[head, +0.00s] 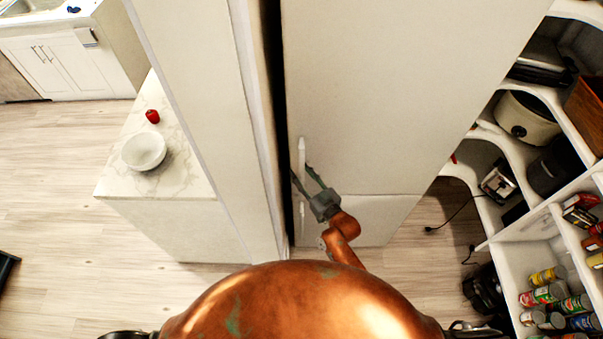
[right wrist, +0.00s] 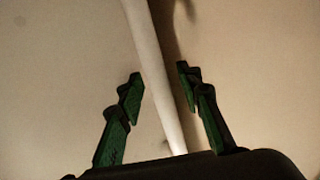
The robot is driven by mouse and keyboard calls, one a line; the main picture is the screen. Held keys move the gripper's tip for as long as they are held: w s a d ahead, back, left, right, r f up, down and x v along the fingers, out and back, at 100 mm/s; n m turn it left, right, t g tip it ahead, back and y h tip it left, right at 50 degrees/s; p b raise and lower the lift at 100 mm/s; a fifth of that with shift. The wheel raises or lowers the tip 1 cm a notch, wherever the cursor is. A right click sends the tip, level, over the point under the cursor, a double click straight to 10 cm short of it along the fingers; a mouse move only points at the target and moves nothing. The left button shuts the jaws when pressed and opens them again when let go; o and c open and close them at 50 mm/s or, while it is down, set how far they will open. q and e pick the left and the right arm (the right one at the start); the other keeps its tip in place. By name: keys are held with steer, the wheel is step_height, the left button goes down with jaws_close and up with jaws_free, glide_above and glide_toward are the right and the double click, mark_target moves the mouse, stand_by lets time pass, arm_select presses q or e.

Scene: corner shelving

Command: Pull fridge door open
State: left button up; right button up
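The white fridge door (head: 400,80) fills the upper middle of the head view and looks shut. Its white vertical handle (head: 302,152) is near the door's left edge. In the right wrist view the handle (right wrist: 153,70) runs between the two green fingers. My right gripper (head: 306,174) is at the handle in the head view; in the right wrist view its fingers (right wrist: 160,88) are apart, one on each side of the handle, with gaps showing. A lower white door panel (head: 365,215) lies below the main door. My left gripper is not in view.
A tall pale wall panel (head: 205,90) stands left of the fridge across a dark gap. Left of it is a counter (head: 120,180) with a white bowl (head: 144,151) and a red apple (head: 152,116). Corner shelves (head: 520,235) with cans and appliances stand at right.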

jaws_close()
stand_by(0.3)
stand_by(0.5)
